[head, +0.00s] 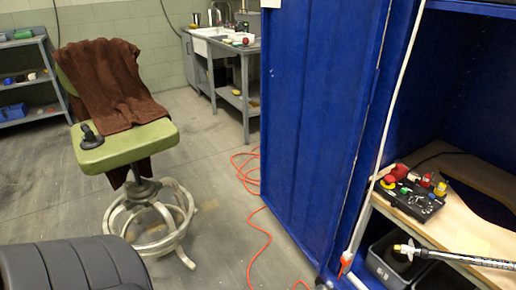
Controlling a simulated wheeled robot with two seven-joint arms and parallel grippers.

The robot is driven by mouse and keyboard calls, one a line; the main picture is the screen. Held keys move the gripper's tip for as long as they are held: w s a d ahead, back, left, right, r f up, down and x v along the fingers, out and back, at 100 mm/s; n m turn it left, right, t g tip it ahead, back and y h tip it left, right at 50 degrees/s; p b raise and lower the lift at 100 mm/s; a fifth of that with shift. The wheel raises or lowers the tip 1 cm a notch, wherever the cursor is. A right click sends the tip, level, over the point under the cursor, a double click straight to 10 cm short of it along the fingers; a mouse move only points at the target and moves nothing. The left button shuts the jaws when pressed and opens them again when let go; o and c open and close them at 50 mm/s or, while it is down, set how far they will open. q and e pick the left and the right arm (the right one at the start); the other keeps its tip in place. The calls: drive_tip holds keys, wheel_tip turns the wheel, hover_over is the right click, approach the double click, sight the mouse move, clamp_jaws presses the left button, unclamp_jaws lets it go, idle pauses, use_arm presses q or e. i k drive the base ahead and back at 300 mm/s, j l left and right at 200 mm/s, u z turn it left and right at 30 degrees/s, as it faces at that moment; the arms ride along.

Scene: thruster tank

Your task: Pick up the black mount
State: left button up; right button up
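A small black object with a flat round base and a short upright stub, which looks like the black mount (90,137), sits on the left front part of the green seat (125,148) of a swivel stool. It stands apart from the brown cloth (105,87) draped over the stool's backrest and seat. Neither of my grippers shows in the head view.
A black ribbed seat back (75,265) fills the lower left. A tall blue cabinet door (318,120) stands right of centre. A control box (412,195) with coloured buttons sits on a wooden shelf. An orange cable (262,240) lies on the otherwise open grey floor.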

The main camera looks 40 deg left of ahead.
sight(90, 141)
drive_tip(key=u, duration=2.5)
